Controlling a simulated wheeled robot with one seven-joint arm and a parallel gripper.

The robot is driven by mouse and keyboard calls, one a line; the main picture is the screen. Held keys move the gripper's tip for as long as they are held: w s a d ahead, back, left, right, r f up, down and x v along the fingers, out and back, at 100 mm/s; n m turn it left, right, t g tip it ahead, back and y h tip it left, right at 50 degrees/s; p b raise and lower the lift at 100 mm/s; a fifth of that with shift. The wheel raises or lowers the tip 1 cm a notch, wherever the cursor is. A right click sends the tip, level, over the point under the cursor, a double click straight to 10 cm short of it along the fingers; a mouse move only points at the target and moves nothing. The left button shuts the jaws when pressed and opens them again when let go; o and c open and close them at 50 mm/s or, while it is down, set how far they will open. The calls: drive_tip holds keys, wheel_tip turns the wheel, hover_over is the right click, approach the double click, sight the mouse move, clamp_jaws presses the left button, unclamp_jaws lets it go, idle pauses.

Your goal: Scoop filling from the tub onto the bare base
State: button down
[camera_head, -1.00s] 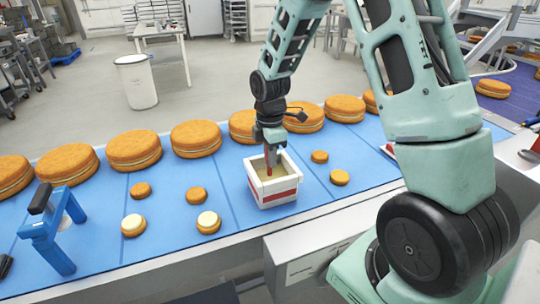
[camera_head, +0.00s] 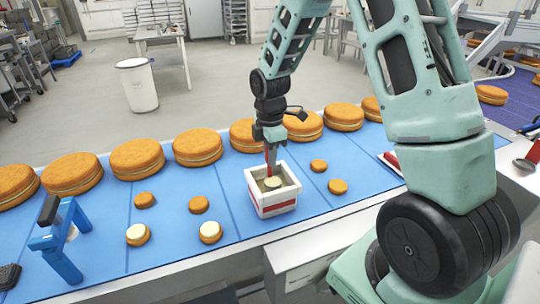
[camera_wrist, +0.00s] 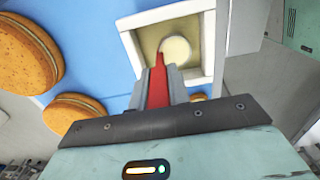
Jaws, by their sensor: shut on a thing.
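My gripper (camera_head: 270,140) is shut on a red-handled scoop (camera_wrist: 158,88), just above the white tub (camera_head: 277,209) with a red band. The scoop's handle points down into the tub. A round pale portion of filling (camera_head: 273,183) shows at the scoop's end, within the tub's opening; it also shows in the wrist view (camera_wrist: 176,48). The bowl of the scoop is hidden under it. Two small rounds at the front left carry pale filling, one (camera_head: 137,234) and another (camera_head: 210,231). Small plain brown rounds lie behind them (camera_head: 198,204) and right of the tub (camera_head: 338,186).
A row of large filled rounds (camera_head: 137,157) runs along the back of the blue belt (camera_head: 108,220). A blue stand (camera_head: 62,262) with a dark top is at the left. A red item (camera_head: 391,160) lies at the right. Belt between tub and small rounds is clear.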

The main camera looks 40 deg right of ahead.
drive_tip(key=shift+r+p, duration=2.6)
drive_tip(key=shift+r, duration=0.7)
drive_tip(key=shift+f, duration=0.1)
